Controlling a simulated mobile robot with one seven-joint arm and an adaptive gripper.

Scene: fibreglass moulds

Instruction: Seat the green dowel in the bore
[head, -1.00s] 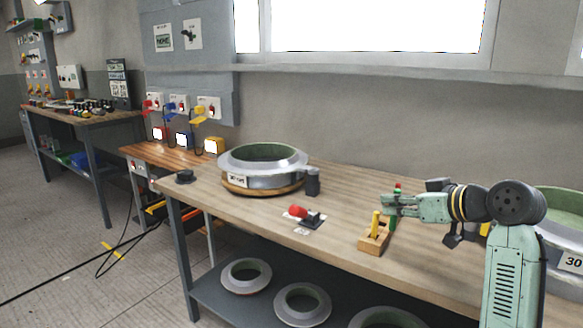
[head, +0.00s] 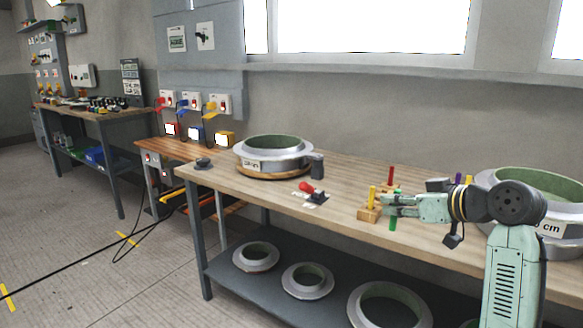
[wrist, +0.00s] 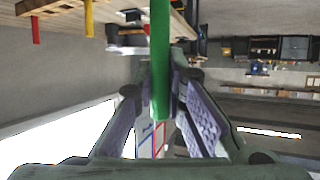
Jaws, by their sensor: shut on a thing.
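My gripper (head: 388,205) is shut on the green dowel (head: 393,224), which is upright and shows below and just above the fingers. In the wrist view the green dowel (wrist: 160,60) stands between the two fingers (wrist: 160,110). A small wooden block (head: 368,215) with a yellow dowel (head: 371,195) standing in it is on the bench, just left of my gripper. A red dowel (head: 391,175) stands behind my gripper. No empty bore can be made out.
A round mould (head: 272,160) sits on the bench left of centre. A red-handled clamp (head: 312,193) lies between it and the block. A larger mould (head: 545,215) is at the right. Rings lie on the lower shelf.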

